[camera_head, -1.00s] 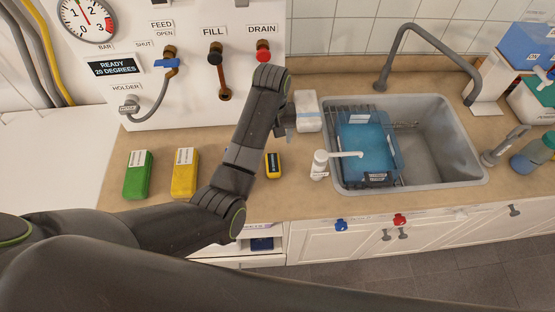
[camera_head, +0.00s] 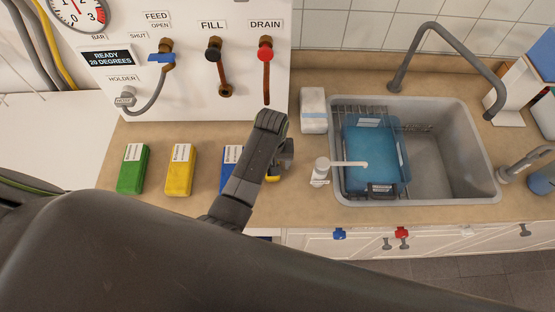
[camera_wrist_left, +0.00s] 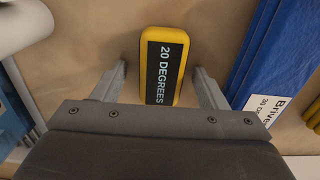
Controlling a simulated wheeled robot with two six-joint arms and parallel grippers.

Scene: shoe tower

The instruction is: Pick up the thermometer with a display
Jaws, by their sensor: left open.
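The thermometer is a small yellow block with a black display reading "20 DEGREES"; the left wrist view shows it (camera_wrist_left: 165,65) lying on the counter with its near end between my fingers. In the head view only a yellow sliver of the thermometer (camera_head: 273,179) shows beside my arm. My left gripper (camera_wrist_left: 160,68) is open, with one finger on each side of the thermometer and a gap to each. In the head view my left gripper (camera_head: 286,160) is partly hidden by its own wrist. My right gripper is not seen.
A blue pack (camera_head: 230,165) lies close left of my left wrist, with yellow (camera_head: 180,170) and green (camera_head: 132,169) packs further left. To the right stand a white tap-like dispenser (camera_head: 320,172), a white pack (camera_head: 313,108) and the sink (camera_head: 455,190) holding a blue container (camera_head: 372,155).

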